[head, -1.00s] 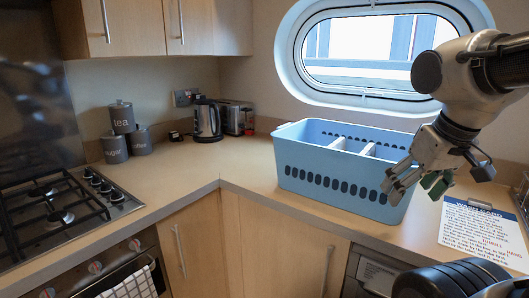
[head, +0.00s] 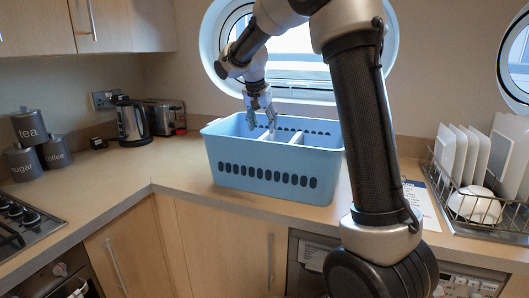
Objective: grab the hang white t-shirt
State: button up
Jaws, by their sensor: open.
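No white t-shirt shows in the head view. My gripper (head: 262,126) is open and points down over the blue basket (head: 265,179), its fingertips at or just inside the rim near the middle. Nothing shows between its fingers. The basket stands on the counter and has white dividers (head: 297,138) inside. Its front wall hides the floor of the basket and whatever lies there.
My arm crosses the right half of the view. Behind it a printed card (head: 424,203) lies on the counter. A dish rack (head: 480,200) with white plates stands at right. A kettle (head: 132,121) and toaster (head: 164,117) stand at back left.

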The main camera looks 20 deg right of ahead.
aim_at(264, 136)
jog(key=x, duration=0.7)
jog(key=shift+w+f, duration=0.2)
jog(key=shift+f, duration=0.15)
jog(key=shift+c, duration=0.2)
grip_shut()
jog(key=shift+r, duration=0.15)
